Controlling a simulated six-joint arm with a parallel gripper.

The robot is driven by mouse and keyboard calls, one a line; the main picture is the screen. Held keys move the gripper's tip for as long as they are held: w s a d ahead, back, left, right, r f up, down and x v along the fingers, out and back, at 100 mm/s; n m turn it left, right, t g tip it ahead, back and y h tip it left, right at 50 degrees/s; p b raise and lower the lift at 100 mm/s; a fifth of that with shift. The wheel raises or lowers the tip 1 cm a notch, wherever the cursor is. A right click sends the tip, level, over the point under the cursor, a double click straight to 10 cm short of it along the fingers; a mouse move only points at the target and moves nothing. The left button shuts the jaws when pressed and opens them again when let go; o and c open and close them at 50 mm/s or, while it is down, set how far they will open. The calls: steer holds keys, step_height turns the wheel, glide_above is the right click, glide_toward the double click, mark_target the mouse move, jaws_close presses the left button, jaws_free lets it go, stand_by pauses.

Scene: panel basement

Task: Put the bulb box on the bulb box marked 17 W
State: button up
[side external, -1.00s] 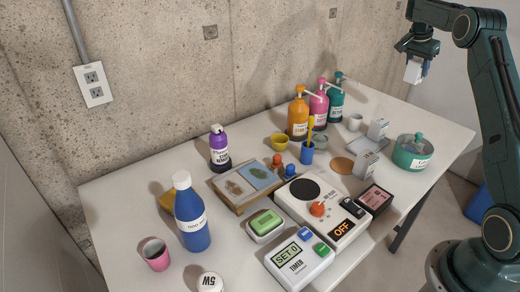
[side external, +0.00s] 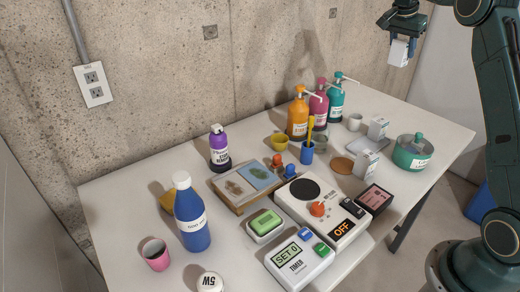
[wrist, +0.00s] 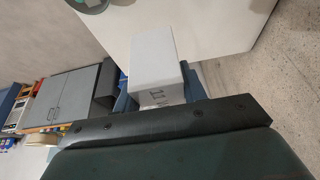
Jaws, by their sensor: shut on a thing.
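My gripper (side external: 400,45) is shut on a white bulb box (side external: 399,54) and holds it high above the far right part of the table. Two other white bulb boxes stand on the table below: one (side external: 378,128) near the white cup, and one (side external: 365,163) closer, beside the brown disc. The print on both is too small to read, so I cannot tell which is marked 17 W.
A teal pot (side external: 411,153) stands right of the boxes, and a white cup (side external: 355,122) and brown disc (side external: 342,165) lie to their left. Tall pump bottles (side external: 298,115) stand near the wall. A black-and-pink device (side external: 375,198) is in front of the boxes.

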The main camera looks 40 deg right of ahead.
steer(key=shift+a+r, duration=0.2)
steer(key=shift+a, duration=0.15)
steer(key=shift+f, duration=0.15)
glide_above(381, 120)
step_height(381, 120, down, 16)
steer(key=shift+d+r, duration=0.15)
steer(key=shift+r, duration=0.1)
steer(key=shift+f, duration=2.1)
steer(key=shift+f, duration=0.2)
steer(key=o, duration=1)
steer(key=shift+c, duration=0.2)
